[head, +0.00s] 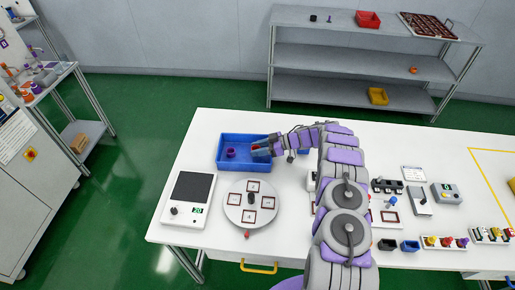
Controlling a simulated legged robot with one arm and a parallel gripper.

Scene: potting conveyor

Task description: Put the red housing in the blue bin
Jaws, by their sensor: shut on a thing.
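The blue bin (228,138) stands on the white table, left of my arm. My gripper (258,149) is over the right part of the bin, reaching in from the right. A small red piece, the red housing (255,146), shows at its fingertips, and the gripper is shut on it. The fingers hide part of the housing, and its height above the bin floor is hard to tell. A small purple part (231,153) lies in the left part of the bin.
A round grey turntable (241,217) with several framed squares stands in front of the bin. A dark-screened panel (192,188) is left of it. Several small fixtures and coloured parts (447,242) fill the table's right. A shelf rack (350,53) stands behind.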

